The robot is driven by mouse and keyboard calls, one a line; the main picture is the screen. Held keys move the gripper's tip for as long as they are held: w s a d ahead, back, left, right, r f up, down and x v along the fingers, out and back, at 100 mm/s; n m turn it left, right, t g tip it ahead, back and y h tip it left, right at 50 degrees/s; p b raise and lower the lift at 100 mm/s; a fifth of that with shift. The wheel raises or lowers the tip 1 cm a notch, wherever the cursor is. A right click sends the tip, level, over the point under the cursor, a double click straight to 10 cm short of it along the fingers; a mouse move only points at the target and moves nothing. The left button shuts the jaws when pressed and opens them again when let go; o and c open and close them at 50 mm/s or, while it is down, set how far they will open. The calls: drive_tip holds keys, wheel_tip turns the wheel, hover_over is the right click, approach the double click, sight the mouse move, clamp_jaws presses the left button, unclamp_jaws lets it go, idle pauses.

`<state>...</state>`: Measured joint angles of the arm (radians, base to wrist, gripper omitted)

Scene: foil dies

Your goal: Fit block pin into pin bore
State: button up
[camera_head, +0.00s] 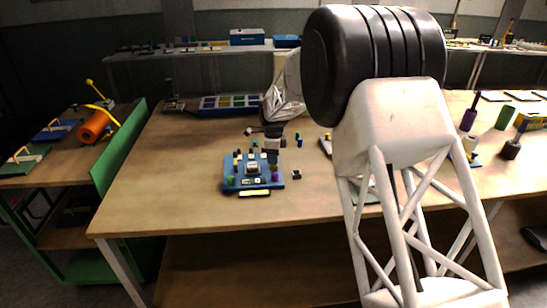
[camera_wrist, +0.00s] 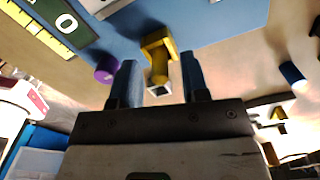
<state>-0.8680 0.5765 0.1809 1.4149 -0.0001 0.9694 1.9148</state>
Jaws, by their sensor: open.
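My gripper (camera_wrist: 160,82) is open in the wrist view, its two blue-grey fingers apart. A yellow piece (camera_wrist: 158,52) with an angular bracket and a round shank lies between or beyond the fingers. A pale square end with a dark centre (camera_wrist: 160,90) shows at its near side. I cannot tell whether the fingers touch it, or whether it is the block pin. The blue fixture plate (camera_wrist: 215,22) fills the top of the wrist view. In the head view my gripper (camera_head: 272,152) is over the back right of this plate (camera_head: 229,187). I cannot identify the pin bore.
A purple knob (camera_wrist: 105,74) stands close to the left finger. A small dark block (camera_head: 297,174) lies right of the plate, and a yellow-topped strip (camera_head: 254,193) lies before it. A compartment tray (camera_head: 230,103) is behind. The table's left part is clear.

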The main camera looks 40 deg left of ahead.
wheel_tip(320, 180, up, 12)
idle(0.6)
drive_tip(key=shift+d, duration=0.1)
idle(0.9)
